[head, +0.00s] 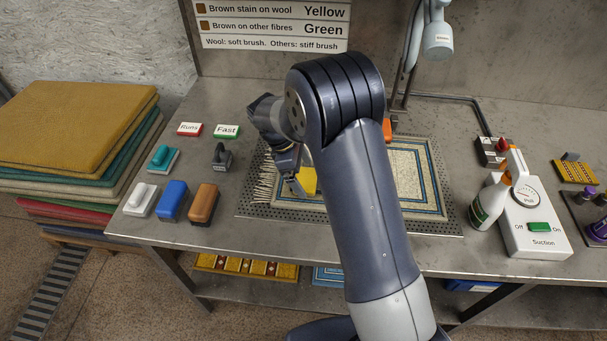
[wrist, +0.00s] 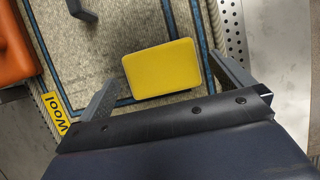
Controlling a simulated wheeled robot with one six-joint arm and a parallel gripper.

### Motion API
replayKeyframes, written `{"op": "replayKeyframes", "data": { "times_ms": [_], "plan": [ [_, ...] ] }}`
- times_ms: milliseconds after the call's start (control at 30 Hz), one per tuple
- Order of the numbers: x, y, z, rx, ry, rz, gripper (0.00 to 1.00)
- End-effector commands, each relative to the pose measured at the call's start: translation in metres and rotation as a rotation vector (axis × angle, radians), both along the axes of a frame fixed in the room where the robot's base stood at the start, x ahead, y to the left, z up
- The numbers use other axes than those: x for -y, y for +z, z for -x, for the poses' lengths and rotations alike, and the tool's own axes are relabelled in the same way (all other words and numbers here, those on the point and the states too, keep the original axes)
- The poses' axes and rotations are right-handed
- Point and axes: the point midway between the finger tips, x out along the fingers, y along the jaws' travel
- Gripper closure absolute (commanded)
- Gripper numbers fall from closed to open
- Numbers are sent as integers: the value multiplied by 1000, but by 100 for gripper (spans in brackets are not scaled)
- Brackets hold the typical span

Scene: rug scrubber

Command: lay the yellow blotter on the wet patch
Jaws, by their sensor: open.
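The yellow blotter (head: 307,181) is a small block on the left part of the cream, blue-bordered rug (head: 403,170). In the wrist view the blotter (wrist: 160,68) lies flat over the rug's blue border lines. My gripper (head: 296,184) is low at the rug, beside the blotter in the head view. In the wrist view my gripper (wrist: 164,72) is open, with one finger on each side of the blotter and a visible gap at the left finger. I cannot make out a wet patch; my arm hides the middle of the rug.
A yellow Wool tag (wrist: 55,115) and an orange object (wrist: 12,45) are left of the blotter. Brushes, including a blue one (head: 172,200), stand on the table's left. A spray bottle (head: 489,203) and suction box (head: 533,222) stand right. Stacked rugs (head: 75,125) are far left.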

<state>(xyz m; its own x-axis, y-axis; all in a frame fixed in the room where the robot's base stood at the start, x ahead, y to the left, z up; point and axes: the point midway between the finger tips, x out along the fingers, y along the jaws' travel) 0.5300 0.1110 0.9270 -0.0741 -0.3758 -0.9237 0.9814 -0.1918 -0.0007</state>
Motion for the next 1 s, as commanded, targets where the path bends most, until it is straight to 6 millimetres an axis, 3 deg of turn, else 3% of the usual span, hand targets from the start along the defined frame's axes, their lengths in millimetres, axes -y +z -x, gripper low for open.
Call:
{"op": "replayKeyframes", "data": {
  "times_ms": [300, 500, 700, 1000],
  "plan": [
    [-26, 61, -5, 4, 2, -3, 0],
    [-38, 90, -8, 3, 1, -1, 0],
    [-42, 101, -8, 0, 0, 0, 0],
    [-42, 102, -8, 0, 0, 0, 0]
  ]
}}
